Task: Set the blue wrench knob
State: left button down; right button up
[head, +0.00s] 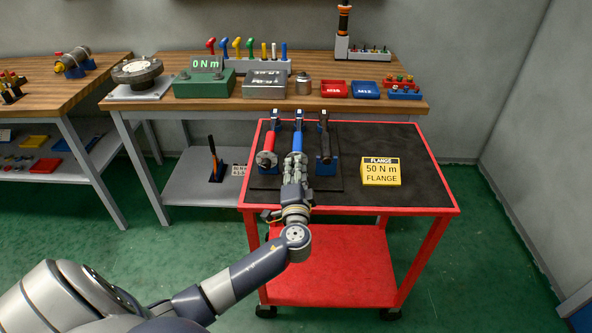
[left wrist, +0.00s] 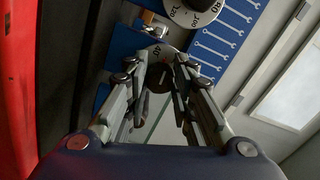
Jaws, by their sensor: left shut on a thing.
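Three torque wrenches lie on stands on the red cart: a red one (head: 268,145), a blue one (head: 297,142) and a black one (head: 324,143). My left gripper (head: 296,162) is at the near end of the blue wrench, in line with it. In the left wrist view, the left gripper's fingers (left wrist: 160,70) close in on both sides of a dark round knob (left wrist: 158,80) with a white numbered dial behind it. The gripper is shut on this knob; the fingers hide part of it. My right gripper is out of view.
A yellow sign (head: 380,171) reading "FLANGE 50 N m" stands on the cart's dark mat (head: 415,190), with clear mat around it. On the bench behind, a green tester (head: 204,83) shows "0 N m". Red and blue trays (head: 366,90) sit to its right.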

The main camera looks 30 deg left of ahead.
pick_arm(q)
jog(key=shift+m, duration=0.4)
jog(key=c, duration=1.3)
grip_release()
jog(key=shift+c, duration=0.2)
jog(key=v, duration=1.2)
jog(key=shift+f, duration=0.1)
